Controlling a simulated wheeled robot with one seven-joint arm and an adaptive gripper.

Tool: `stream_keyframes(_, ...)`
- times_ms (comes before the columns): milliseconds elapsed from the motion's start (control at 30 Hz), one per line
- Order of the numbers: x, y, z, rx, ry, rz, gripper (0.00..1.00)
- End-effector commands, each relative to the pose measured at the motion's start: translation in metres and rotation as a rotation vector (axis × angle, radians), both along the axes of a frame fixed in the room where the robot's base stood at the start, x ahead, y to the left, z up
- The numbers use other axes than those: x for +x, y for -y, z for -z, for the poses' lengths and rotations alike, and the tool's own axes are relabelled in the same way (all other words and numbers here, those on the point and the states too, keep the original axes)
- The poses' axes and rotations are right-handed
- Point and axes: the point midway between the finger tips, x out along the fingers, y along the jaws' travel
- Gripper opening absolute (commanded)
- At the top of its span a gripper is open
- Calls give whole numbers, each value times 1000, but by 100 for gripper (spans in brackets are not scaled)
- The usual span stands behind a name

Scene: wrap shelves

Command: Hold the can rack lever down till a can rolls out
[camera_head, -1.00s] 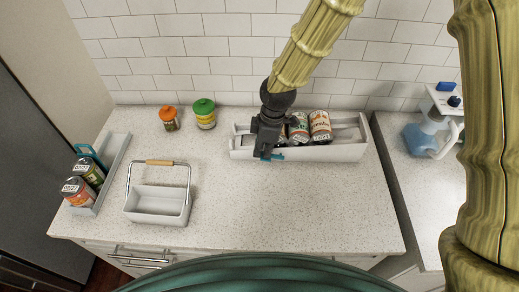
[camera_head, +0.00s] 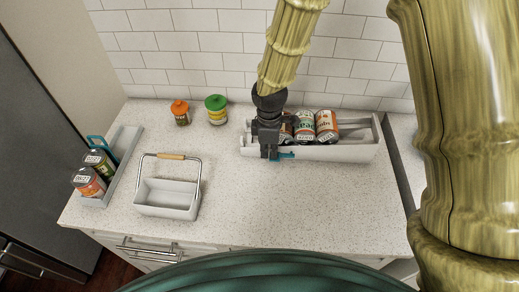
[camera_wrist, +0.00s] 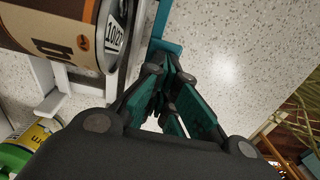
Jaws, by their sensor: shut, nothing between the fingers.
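The white can rack (camera_head: 340,153) stands at the back right of the counter, against the tiled wall. Three cans show in it: a right one (camera_head: 327,124), a middle one (camera_head: 304,126) and a left one (camera_head: 287,130) partly behind my gripper. A teal lever (camera_head: 284,155) is at the rack's front left; its bar also shows in the wrist view (camera_wrist: 165,47). My gripper (camera_head: 268,153) is shut and empty, pointing down at the lever's left part. In the wrist view its fingertips (camera_wrist: 162,72) are close to the teal bar; I cannot tell whether they touch.
A white handled basket (camera_head: 166,199) sits near the front. An orange-lidded jar (camera_head: 181,113) and a green-lidded jar (camera_head: 216,110) stand at the back. The middle counter is clear.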

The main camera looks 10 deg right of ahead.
Motion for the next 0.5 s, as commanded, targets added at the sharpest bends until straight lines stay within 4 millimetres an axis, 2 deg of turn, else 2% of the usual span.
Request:
stream_keyframes(133,-2,10,6,0,-3,19,0)
stream_keyframes(500,-2,9,5,-1,-2,18,0)
